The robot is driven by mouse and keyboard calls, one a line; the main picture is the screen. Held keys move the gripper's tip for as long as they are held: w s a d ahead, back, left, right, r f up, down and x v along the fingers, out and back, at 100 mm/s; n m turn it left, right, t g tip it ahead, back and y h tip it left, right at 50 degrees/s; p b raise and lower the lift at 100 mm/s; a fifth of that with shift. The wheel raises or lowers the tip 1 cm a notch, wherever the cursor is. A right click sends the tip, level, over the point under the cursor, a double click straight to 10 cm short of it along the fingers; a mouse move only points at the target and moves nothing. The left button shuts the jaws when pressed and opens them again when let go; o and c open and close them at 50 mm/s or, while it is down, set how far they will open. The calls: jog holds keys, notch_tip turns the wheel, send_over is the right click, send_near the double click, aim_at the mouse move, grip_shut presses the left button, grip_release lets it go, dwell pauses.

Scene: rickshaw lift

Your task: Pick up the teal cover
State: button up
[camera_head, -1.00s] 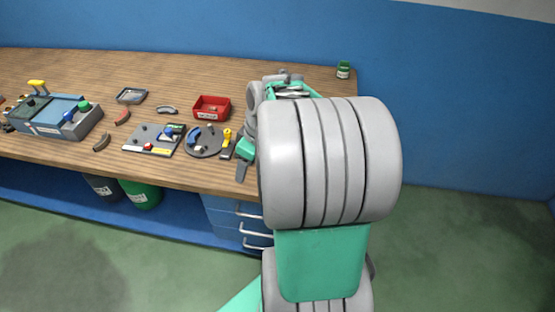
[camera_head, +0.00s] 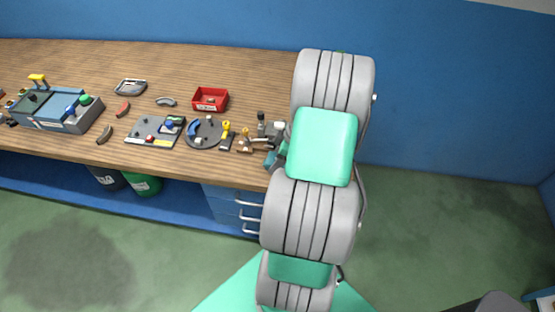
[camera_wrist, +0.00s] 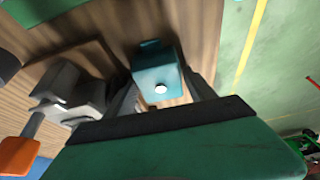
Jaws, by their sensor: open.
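In the wrist view the teal cover (camera_wrist: 155,72) is a small teal block with a round white spot on its near face. It is over the brown wooden bench top, near its edge. My gripper (camera_wrist: 163,80) is open, with its dark fingers on either side of the cover. I cannot tell whether they touch it. In the head view a small teal piece (camera_head: 270,160) shows at the bench's front edge, beside my arm. It may be the cover. My arm hides most of the gripper there.
The wrist view shows a grey part (camera_wrist: 70,95) and an orange piece (camera_wrist: 17,155) left of the cover. On the bench (camera_head: 180,60) are a red bin (camera_head: 210,106), a round grey tray (camera_head: 203,144), a grey board (camera_head: 140,131) and a blue-grey station (camera_head: 42,123). The back is mostly clear.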

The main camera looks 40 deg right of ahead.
jog(key=shift+c, duration=0.5)
jog(key=c, duration=1.1)
